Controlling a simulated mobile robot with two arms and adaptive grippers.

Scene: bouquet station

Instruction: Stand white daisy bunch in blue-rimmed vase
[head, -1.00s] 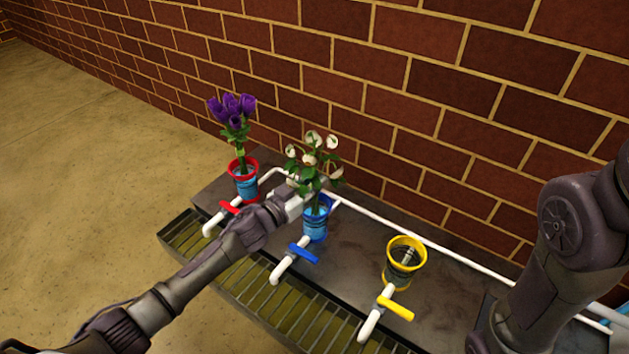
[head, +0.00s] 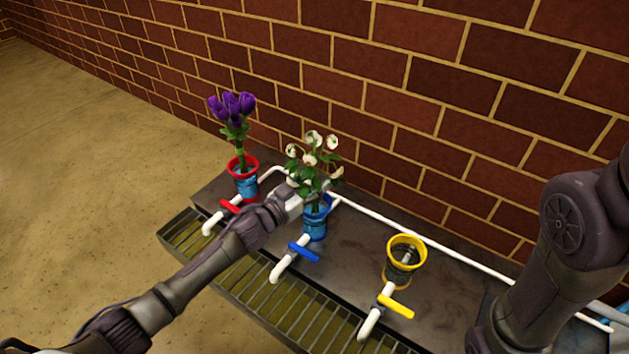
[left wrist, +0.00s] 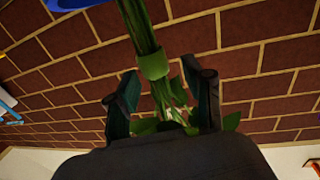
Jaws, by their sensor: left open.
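The white daisy bunch (head: 314,160) stands upright in the blue-rimmed vase (head: 315,222), with its stems going down inside the rim. My left gripper (head: 314,192) is at the stems just above the vase. In the left wrist view my left gripper (left wrist: 163,100) is open, with one finger on each side of the green stems (left wrist: 143,30) and gaps beside them. The blue rim (left wrist: 75,4) shows at the top edge there. My right gripper is not in view.
A red-rimmed vase (head: 246,184) with purple flowers (head: 232,108) stands to the left. An empty yellow-rimmed vase (head: 405,262) stands to the right. Taps with red, blue (head: 304,252) and yellow handles stick out in front, over a grating (head: 290,310). A brick wall (head: 450,110) is close behind.

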